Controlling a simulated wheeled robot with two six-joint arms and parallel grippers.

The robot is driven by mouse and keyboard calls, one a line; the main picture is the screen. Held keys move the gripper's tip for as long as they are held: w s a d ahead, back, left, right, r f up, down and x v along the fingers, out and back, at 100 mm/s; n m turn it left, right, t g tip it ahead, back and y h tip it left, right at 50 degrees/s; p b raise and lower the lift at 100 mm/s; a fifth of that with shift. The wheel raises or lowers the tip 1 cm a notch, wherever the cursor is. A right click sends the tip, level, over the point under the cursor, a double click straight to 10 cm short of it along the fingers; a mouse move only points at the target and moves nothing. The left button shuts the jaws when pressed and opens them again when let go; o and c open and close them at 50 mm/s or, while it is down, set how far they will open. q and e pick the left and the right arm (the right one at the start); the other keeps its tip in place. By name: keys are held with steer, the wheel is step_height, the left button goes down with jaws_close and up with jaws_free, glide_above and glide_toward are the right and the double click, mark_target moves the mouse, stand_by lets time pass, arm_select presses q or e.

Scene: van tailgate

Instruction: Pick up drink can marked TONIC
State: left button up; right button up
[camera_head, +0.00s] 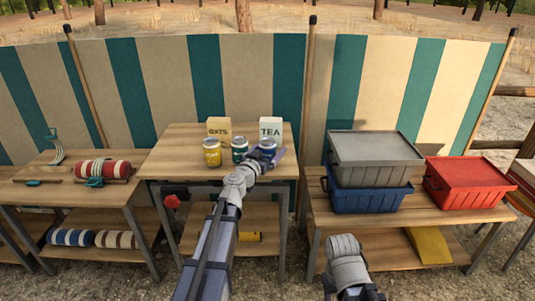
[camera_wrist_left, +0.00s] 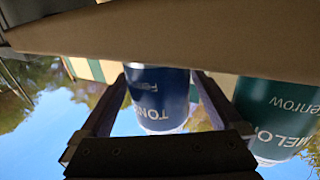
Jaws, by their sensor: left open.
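The dark blue can marked TONIC (camera_head: 267,145) stands on the middle wooden table, at the right end of a row of cans. My left gripper (camera_head: 268,157) is at this can, in front of it and partly hiding its lower part. In the left wrist view, which is upside down, the TONIC can (camera_wrist_left: 158,95) shows between the two open fingers. I cannot tell whether either finger touches it. A green can marked MELON, cut off by the frame (camera_wrist_left: 275,115), stands close beside it. My right gripper is not in view.
The green can (camera_head: 239,149) and a yellow can (camera_head: 212,153) stand left of the TONIC can. An OATS box (camera_head: 219,126) and a TEA box (camera_head: 270,128) stand behind. Grey (camera_head: 375,150), blue (camera_head: 370,200) and red (camera_head: 467,185) crates sit on the right table.

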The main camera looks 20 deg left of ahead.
arm_select(q)
steer(key=shift+w+d, duration=0.1)
steer(key=shift+w, duration=0.75)
steer(key=shift+s, duration=0.1)
steer(key=c, duration=1.3)
step_height(320, 180, up, 10)
steer(key=p, duration=1)
